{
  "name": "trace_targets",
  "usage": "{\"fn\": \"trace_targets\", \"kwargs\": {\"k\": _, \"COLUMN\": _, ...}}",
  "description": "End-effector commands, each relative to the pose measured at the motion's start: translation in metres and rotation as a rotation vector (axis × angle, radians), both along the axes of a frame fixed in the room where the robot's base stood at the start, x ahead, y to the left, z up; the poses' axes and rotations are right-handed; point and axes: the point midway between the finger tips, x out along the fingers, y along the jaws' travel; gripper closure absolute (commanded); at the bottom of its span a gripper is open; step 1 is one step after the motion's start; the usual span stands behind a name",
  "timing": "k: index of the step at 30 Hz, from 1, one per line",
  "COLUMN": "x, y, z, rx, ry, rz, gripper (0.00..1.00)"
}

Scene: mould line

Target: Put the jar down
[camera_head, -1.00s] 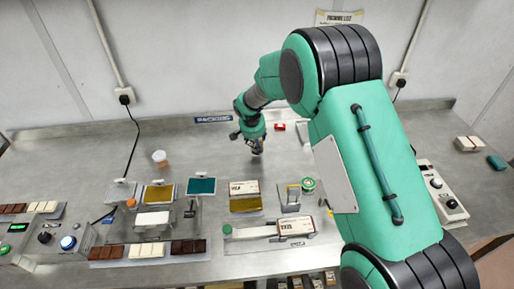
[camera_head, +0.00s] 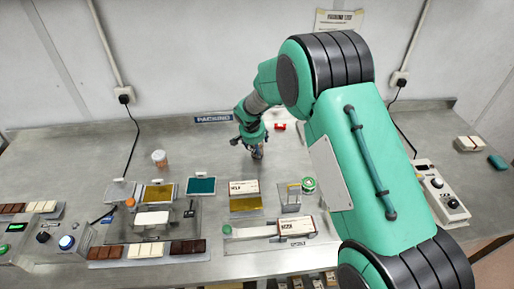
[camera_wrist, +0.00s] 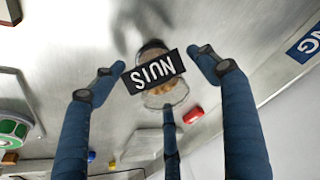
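The jar (camera_wrist: 158,95) shows in the wrist view between my fingers, with brown contents and a black label with white letters, upside down to this camera. In the head view the jar (camera_head: 257,153) is a small shape directly below my gripper (camera_head: 256,143), at the rear middle of the bench. In the wrist view my gripper (camera_wrist: 158,68) has its blue fingers spread around the jar: one on the left, one on the right, one below. A small gap shows beside the left fingertip. Whether the jar's base touches the bench is hard to tell.
A red item (camera_wrist: 193,114) lies close to the jar. Another small jar (camera_head: 159,158) stands to the left. Trays and boxes (camera_head: 243,187) fill the front. The steel bench (camera_head: 210,145) is clear left of my gripper, before the PACKING sign (camera_head: 213,119).

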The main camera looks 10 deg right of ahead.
Motion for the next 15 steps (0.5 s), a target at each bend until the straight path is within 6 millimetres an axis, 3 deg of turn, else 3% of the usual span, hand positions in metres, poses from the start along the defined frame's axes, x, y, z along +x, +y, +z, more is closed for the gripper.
{"fn": "trace_targets", "kwargs": {"k": 11, "x": 0.000, "y": 0.000, "z": 0.004, "rx": 0.000, "ry": 0.000, "rz": 0.000, "gripper": 0.27}}
{"fn": "trace_targets", "kwargs": {"k": 15, "x": -0.003, "y": 0.003, "z": 0.018, "rx": 0.001, "ry": -0.003, "rz": 0.001, "gripper": 0.27}}
